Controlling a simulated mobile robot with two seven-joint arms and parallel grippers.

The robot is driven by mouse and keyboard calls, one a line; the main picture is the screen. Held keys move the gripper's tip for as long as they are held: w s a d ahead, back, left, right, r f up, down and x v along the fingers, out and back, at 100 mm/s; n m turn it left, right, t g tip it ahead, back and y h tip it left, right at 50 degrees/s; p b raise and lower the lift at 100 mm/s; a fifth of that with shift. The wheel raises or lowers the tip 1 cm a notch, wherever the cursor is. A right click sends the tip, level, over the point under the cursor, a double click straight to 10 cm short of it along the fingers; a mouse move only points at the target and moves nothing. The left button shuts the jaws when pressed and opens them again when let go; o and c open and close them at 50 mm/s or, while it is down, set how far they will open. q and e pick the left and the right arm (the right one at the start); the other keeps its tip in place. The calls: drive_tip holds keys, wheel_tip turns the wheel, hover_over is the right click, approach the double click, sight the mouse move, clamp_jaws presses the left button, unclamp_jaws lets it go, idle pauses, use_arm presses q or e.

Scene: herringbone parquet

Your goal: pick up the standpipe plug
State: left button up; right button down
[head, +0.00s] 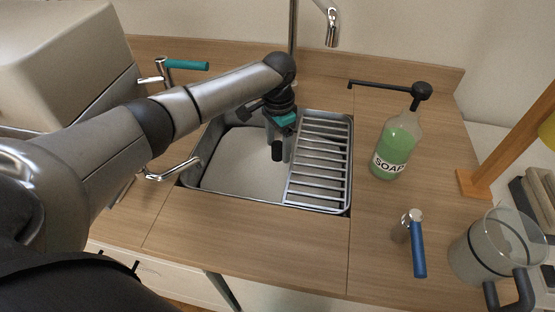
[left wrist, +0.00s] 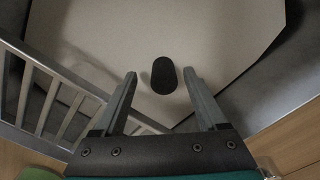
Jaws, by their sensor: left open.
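The standpipe plug (left wrist: 163,76) is a dark, rounded upright piece in the sink. In the left wrist view its top lies between my two grey fingertips, with a gap on each side. In the head view a dark piece (head: 278,151), which looks like the plug, shows right beside a grey finger. My left gripper (head: 284,146) is open and empty, reaching down into the sink; how far its tips are from the plug's height is hard to tell. The plug's lower part is hidden. My right gripper is not in view.
The sink (head: 225,195) has a metal rack (head: 320,172) over its right side, close to my gripper. A faucet (head: 332,26) stands behind. A green soap bottle (head: 398,142), a blue-handled lever (head: 418,250) and a clear jug (head: 478,262) are to the right.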

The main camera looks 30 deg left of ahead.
sight(277, 155)
use_arm(q)
drive_tip(key=f, duration=0.2)
drive_tip(key=f+b, duration=0.1)
drive_tip(key=f, duration=0.1)
drive_tip(key=shift+w+a+f, duration=0.15)
drive_tip(key=shift+a+f, duration=0.05)
drive_tip(key=shift+f, duration=0.05)
clamp_jaws()
idle(0.4)
